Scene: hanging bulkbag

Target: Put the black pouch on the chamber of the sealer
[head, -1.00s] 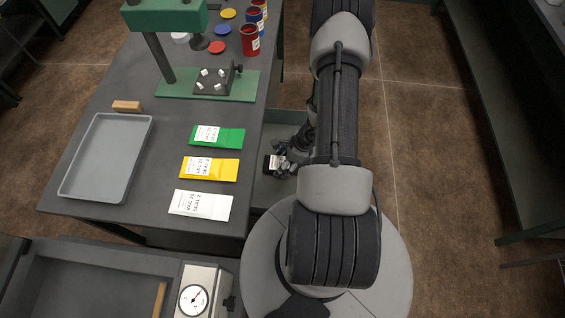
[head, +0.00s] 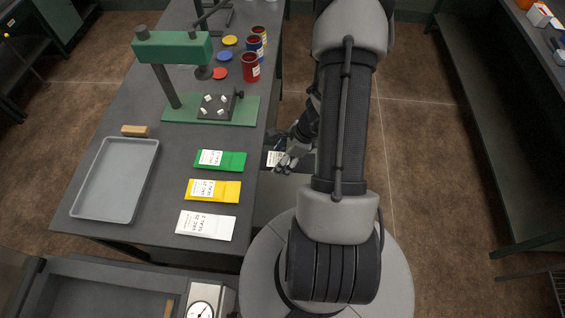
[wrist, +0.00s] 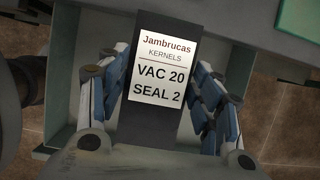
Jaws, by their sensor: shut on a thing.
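The black pouch (head: 274,158) carries a white label. In the wrist view the pouch (wrist: 143,126) reads "Jambrucas KERNELS, VAC 20, SEAL 2". My gripper (head: 288,150) is shut on the pouch, with fingers on both sides of it in the wrist view (wrist: 152,92). It holds the pouch just right of the table's right edge. What appears to be the sealer stands at the bottom left of the head view, with a round gauge (head: 201,311) and a dark open chamber (head: 100,296). Its lower part is cut off by the frame.
Green (head: 232,161), yellow (head: 228,190) and white pouches (head: 221,227) lie along the table's right side, beside an empty grey tray (head: 83,202). A green press (head: 172,48) and several cans stand farther back. Open floor lies to the right.

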